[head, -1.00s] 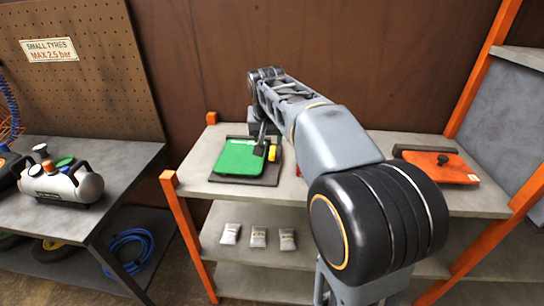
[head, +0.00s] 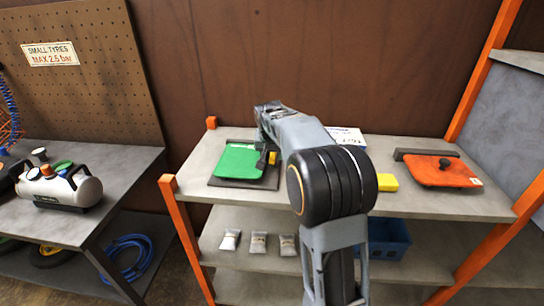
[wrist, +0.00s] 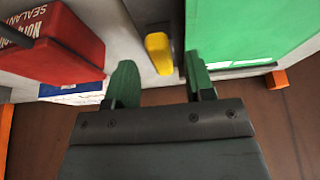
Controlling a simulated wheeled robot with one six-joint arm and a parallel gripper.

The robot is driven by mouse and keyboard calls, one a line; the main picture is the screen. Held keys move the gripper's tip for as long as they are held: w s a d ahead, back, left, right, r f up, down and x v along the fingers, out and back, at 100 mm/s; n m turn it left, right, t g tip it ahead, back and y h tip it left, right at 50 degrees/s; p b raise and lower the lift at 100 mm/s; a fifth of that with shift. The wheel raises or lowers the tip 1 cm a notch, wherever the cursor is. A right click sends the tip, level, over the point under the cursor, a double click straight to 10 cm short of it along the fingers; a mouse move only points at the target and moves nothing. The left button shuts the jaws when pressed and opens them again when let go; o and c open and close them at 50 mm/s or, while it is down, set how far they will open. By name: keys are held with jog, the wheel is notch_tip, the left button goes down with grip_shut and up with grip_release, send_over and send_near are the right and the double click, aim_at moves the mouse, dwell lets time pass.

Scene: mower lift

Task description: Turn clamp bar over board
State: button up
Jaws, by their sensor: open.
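The green board (head: 238,161) lies flat on a dark base (head: 222,183) on the left of the shelf top. The board also shows at upper right in the wrist view (wrist: 240,28). The clamp bar's yellow end (wrist: 158,52) is beside the board's edge, apart from it in the wrist view; it shows small in the head view (head: 272,158). My gripper (wrist: 160,76) is open, and its two green-padded fingers are on either side of the yellow end in the picture. I cannot tell whether they touch it. The rest of the bar is mostly hidden.
A red sealant box (wrist: 50,45) is at left in the wrist view. A yellow block (head: 387,182) and an orange board (head: 438,170) lie on the shelf top to the right. A blue bin (head: 390,240) and grey packets (head: 258,243) are on the shelf below.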

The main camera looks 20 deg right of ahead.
jog(key=shift+x, duration=0.9)
grip_shut()
